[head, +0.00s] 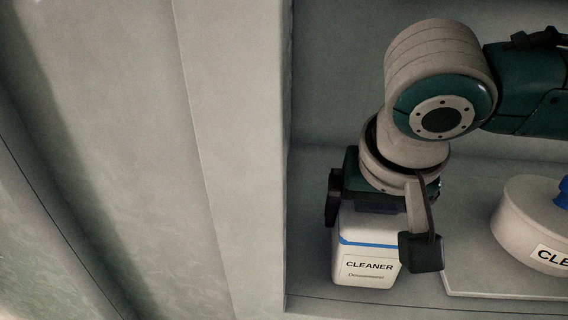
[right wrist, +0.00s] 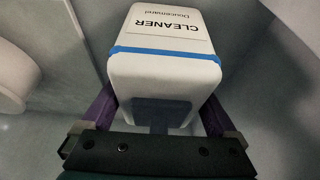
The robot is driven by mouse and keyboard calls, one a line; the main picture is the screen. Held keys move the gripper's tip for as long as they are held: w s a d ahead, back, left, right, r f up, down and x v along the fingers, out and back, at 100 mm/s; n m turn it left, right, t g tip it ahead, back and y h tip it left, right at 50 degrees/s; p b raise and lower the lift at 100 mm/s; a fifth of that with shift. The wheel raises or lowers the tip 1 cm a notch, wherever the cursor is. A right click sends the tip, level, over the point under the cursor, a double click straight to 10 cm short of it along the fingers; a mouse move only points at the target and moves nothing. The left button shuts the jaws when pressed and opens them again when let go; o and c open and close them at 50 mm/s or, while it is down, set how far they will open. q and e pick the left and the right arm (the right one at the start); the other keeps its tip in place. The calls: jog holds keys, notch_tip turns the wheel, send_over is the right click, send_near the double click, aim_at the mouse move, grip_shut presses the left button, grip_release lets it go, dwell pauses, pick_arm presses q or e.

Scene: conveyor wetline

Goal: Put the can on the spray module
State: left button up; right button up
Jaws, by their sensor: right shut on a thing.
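The can (head: 362,255) is a white, boxy container with a blue band and a "CLEANER" label, upright in the lower middle of the head view. My right gripper (head: 380,222) comes from above and is shut on it, one finger on each side. In the right wrist view the can (right wrist: 165,65) fills the space between the fingers of my right gripper (right wrist: 156,112). I cannot tell whether its base touches the grey surface. I cannot make out a spray module for certain. My left gripper is not in view.
A rounded white container (head: 520,228) with a blue top and a partly cut-off "CLE" label stands on a pale slab (head: 480,284) at the right. A tall grey wall edge (head: 245,150) stands left of the can.

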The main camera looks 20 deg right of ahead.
jog(key=o, duration=1)
jog(key=shift+f, duration=0.1)
jog(key=shift+o, duration=0.2)
jog(key=p+v, duration=0.5)
jog(key=v, duration=0.6)
jog(key=shift+w+p, duration=0.1)
jog(key=shift+p, duration=0.2)
jog(key=shift+s+a+r, duration=0.15)
jog(key=shift+s+r, duration=0.05)
jog(key=shift+r, duration=0.45)
jog(key=shift+s, duration=0.1)
